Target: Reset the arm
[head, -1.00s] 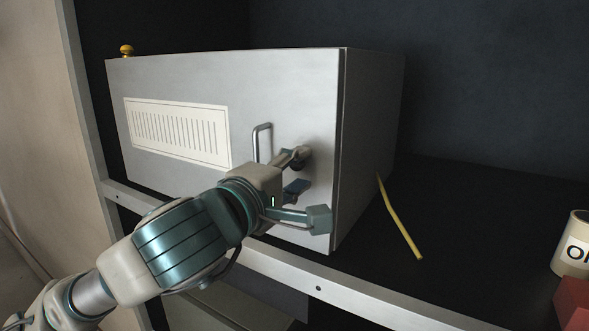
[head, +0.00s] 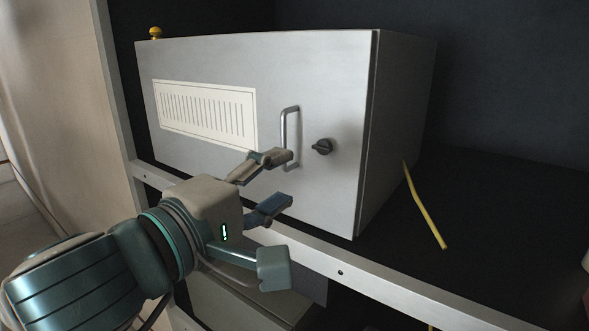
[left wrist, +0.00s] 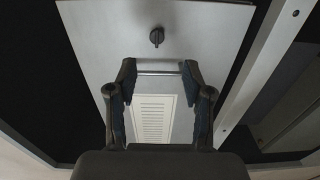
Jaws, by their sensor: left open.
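My left gripper (head: 278,183) is open and empty in front of a grey metal cabinet (head: 310,75). In the head view its upper finger overlaps the lower part of the door's vertical handle (head: 284,128); I cannot tell whether it touches. The door is shut. My right gripper is not in view.
The cabinet stands on a dark shelf with a pale metal front rail (head: 400,290). A yellow cable (head: 425,205) lies to its right. A slotted vent panel (head: 205,115) is on the door, and a yellow knob-like piece (head: 156,33) is on top.

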